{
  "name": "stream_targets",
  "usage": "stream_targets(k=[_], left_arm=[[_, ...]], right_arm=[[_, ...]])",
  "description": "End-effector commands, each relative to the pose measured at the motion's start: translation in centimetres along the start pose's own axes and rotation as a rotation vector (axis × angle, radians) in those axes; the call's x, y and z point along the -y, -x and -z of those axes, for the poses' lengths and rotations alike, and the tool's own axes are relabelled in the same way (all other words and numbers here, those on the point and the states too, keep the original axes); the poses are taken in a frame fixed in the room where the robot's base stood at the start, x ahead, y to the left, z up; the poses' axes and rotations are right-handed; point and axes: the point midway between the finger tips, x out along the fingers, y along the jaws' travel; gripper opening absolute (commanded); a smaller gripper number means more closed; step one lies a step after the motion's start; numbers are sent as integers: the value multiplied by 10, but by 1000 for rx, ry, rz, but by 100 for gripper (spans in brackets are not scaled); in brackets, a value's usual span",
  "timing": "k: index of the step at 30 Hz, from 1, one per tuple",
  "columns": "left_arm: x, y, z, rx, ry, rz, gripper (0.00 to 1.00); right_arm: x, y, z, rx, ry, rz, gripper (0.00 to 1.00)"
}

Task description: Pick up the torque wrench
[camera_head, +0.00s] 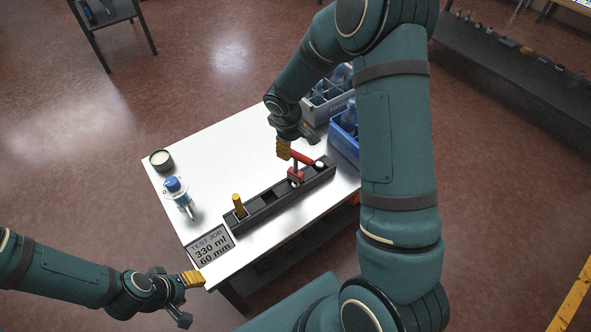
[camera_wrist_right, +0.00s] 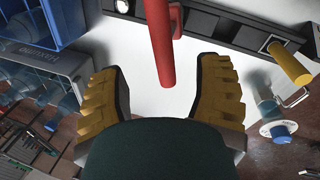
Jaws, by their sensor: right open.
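The torque wrench, a red-handled tool (camera_head: 301,157), is at the right part of a long black rack (camera_head: 265,206) on the white table. Its red bar (camera_wrist_right: 161,45) comes down from the top edge in the right wrist view, its end between my fingertips in the picture. My right gripper (camera_head: 284,149) is open, at the left end of the red handle; its two yellow-padded fingers stand apart in the wrist view (camera_wrist_right: 162,75). I cannot tell whether they touch the bar. My left gripper (camera_head: 192,279) is by the table's front-left corner, its jaw opening unclear.
A yellow-handled piece (camera_head: 238,203) stands at the rack's left end. A blue-capped bottle (camera_head: 178,191), a round tin (camera_head: 161,160) and a sign (camera_head: 210,246) are at the left. Grey (camera_head: 321,112) and blue (camera_head: 341,139) crates stand behind, right. The table's middle left is clear.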

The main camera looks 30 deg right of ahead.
Motion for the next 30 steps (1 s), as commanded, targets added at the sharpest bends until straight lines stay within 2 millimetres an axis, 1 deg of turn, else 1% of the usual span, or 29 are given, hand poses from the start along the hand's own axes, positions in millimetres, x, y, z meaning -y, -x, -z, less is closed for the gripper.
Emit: stream_targets(k=[1,5,8,15,17,19,24,25,26,27,29,30], left_arm=[[0,-1,0,-1,-1,0,47],[0,-2,0,-1,-1,0,47],[1,-4,0,-2,-1,0,47],[4,-12,2,-6,-2,0,47],[5,-13,2,-7,-2,0,47],[5,-13,2,-7,-2,0,47],[4,-13,2,-7,-2,0,47],[4,-13,2,-7,-2,0,47],[4,-13,2,-7,-2,0,47],[4,-13,2,-7,-2,0,47],[4,-13,2,-7,-2,0,47],[4,-13,2,-7,-2,0,47]], right_arm=[[0,-4,0,0,-1,0,65],[0,-9,0,-1,-1,0,65],[2,-16,-1,1,-1,1,65],[5,-51,-2,1,-2,1,65],[5,-57,-1,1,-1,1,65],[5,-60,-1,0,-2,0,65],[5,-59,-1,-1,-2,0,65],[5,-59,-1,-1,-2,0,67],[5,-59,-1,-1,-2,0,56],[5,-59,-1,-1,-2,0,42],[5,-59,-1,-1,-1,0,21],[5,-59,-1,-1,-2,0,7]])
